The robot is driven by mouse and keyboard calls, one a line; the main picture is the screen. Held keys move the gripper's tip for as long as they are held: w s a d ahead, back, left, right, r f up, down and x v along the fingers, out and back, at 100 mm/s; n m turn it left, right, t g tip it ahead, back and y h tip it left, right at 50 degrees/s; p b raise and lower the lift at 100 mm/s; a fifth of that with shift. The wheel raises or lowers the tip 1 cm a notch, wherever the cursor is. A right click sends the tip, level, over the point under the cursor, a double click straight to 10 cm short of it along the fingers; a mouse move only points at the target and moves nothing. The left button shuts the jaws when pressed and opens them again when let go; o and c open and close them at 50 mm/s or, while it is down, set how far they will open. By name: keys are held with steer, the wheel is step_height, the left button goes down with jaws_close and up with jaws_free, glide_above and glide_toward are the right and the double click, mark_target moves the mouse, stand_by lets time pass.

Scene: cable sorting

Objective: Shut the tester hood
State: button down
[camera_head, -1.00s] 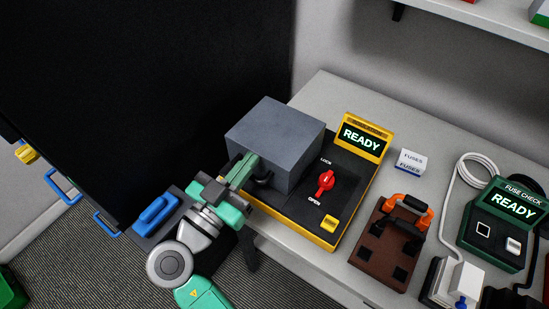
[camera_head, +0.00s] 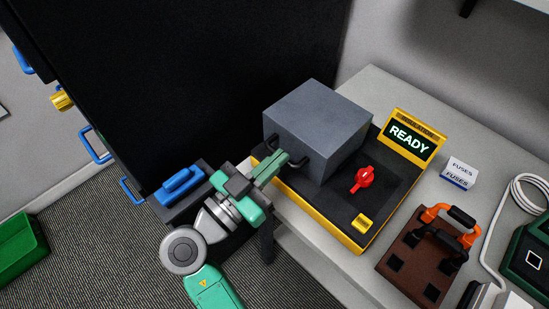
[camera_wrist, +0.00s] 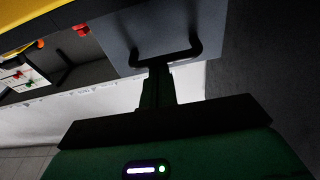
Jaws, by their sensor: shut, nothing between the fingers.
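The tester (camera_head: 352,233) is a black and yellow unit on the table, with a grey box-shaped hood (camera_head: 318,115) down over its left part. The hood's dark handle (camera_head: 299,161) is on the side facing my gripper. My gripper (camera_head: 284,157) is shut and empty, its fingertips at the handle. In the wrist view the fingertips (camera_wrist: 158,66) overlap the middle of the handle (camera_wrist: 195,47); I cannot tell whether they touch it. The red knob (camera_head: 363,179) and yellow button (camera_head: 362,222) are uncovered. The tester's screen (camera_head: 409,138) reads READY.
A fuse box (camera_head: 459,173), a brown block with an orange-black handle (camera_head: 450,225) and a dark green fuse checker (camera_head: 535,258) stand to the right. A tall black panel (camera_head: 190,80) rises behind my arm. A green bin (camera_head: 18,240) is at far left.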

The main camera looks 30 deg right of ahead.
steer(key=shift+f, duration=0.75)
step_height(320, 180, up, 5)
steer(key=p, duration=0.2)
steer(key=s+a+f, duration=0.1)
steer(key=a+f, duration=0.1)
steer(key=a, duration=0.2)
steer(key=s+a+f+p, duration=0.1)
steer(key=a+f, duration=0.1)
steer(key=a, duration=0.3)
steer(key=shift+s+f, duration=0.25)
steer(key=shift+f, duration=0.05)
